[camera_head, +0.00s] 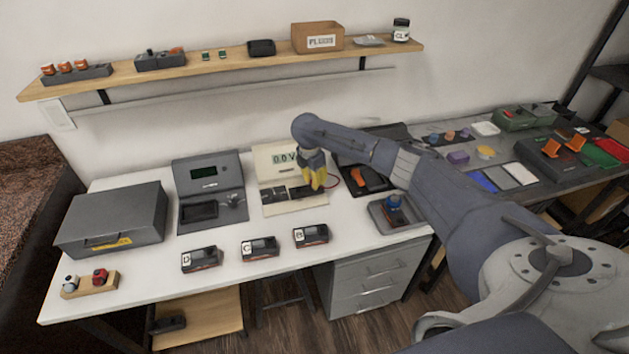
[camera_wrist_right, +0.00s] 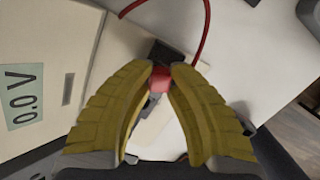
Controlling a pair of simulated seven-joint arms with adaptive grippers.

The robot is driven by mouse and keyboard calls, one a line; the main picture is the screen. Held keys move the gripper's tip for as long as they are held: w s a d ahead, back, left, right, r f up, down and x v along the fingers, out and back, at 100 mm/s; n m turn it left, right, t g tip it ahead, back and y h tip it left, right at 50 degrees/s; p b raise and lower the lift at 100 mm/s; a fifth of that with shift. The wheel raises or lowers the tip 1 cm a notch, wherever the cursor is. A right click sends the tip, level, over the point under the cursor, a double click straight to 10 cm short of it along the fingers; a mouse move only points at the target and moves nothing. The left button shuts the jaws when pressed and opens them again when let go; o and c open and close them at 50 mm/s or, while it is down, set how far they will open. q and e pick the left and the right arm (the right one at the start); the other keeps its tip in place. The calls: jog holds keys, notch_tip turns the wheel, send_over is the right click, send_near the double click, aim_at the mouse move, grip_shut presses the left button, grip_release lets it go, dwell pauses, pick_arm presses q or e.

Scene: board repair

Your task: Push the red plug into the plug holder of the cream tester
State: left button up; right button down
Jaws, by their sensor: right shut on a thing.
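The cream tester (camera_head: 278,158) stands at the middle of the white table, its display reading 0.0 V; its display side also shows in the right wrist view (camera_wrist_right: 50,75). My right gripper (camera_head: 316,184) is over the tester's right side. In the wrist view its yellow fingers (camera_wrist_right: 160,78) are shut on the red plug (camera_wrist_right: 159,88). A red cable (camera_wrist_right: 204,40) shows beyond the fingertips. A black block (camera_wrist_right: 168,54), perhaps the plug holder, lies right beyond the plug. I cannot tell whether the plug is in it. My left gripper is not in view.
A grey instrument (camera_head: 209,170) and a grey case (camera_head: 112,220) stand left of the tester. A black tray with an orange-and-black device (camera_head: 368,178) lies to the right. Several small labelled black modules (camera_head: 260,248) line the front.

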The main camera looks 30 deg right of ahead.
jog(key=shift+f, duration=0.5)
dwell(0.7)
jog(key=c, duration=0.9)
grip_release()
jog(key=shift+r, duration=1.6)
jog(key=shift+r, duration=2.95)
